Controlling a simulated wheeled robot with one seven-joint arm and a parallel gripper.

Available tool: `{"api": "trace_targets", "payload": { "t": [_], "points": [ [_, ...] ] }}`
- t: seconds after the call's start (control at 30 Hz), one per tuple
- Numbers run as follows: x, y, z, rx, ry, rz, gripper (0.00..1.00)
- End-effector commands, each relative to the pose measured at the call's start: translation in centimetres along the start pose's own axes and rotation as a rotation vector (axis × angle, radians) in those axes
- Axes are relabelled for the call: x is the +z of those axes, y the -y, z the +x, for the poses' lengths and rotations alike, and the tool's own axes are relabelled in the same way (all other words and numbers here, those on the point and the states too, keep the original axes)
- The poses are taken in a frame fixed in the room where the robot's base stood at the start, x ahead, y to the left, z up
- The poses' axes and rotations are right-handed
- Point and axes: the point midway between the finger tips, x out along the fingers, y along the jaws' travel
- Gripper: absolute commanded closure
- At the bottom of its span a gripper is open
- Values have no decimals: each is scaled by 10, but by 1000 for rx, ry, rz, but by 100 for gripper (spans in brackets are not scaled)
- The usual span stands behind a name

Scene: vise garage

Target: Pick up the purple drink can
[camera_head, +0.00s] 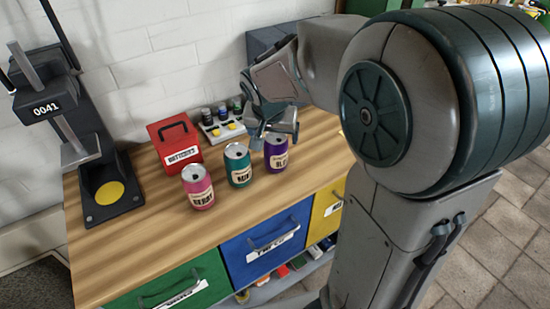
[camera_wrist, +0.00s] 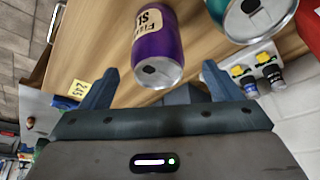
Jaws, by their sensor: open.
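The purple drink can (camera_head: 277,153) stands upright on the wooden workbench, at the right end of a row of three cans. In the wrist view the purple can (camera_wrist: 157,45) shows at the top centre, beyond and between the fingertips. My gripper (camera_head: 275,128) is above and behind the purple can in the head view, partly covering its top edge. In the wrist view my gripper (camera_wrist: 160,78) has its fingers spread wide with nothing held between them. I cannot tell the exact gap between the fingers and the can.
A teal can (camera_head: 238,165) stands just left of the purple can, and a pink can (camera_head: 198,188) farther left. A red batteries box (camera_head: 175,146) and a tray of small bottles (camera_head: 222,129) stand behind. A black press (camera_head: 105,185) stands at the left. The bench front (camera_head: 120,275) is clear.

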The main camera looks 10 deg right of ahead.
Motion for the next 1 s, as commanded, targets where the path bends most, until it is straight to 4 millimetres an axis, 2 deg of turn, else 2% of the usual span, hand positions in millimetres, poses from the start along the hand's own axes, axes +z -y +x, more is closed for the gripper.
{"api": "trace_targets", "payload": {
  "t": [0.13,0.4,0.73,0.77,0.93,0.97,1.0],
  "points": [
    [1,-1,11,2,3,-1,15],
    [3,-3,47,2,3,0,15],
    [3,-3,54,-1,1,0,15],
    [3,-3,54,-1,1,0,21],
    [3,-3,54,-1,1,0,68],
    [3,-3,54,-1,1,0,74],
    [3,-3,54,-1,1,0,74]
  ]
}}
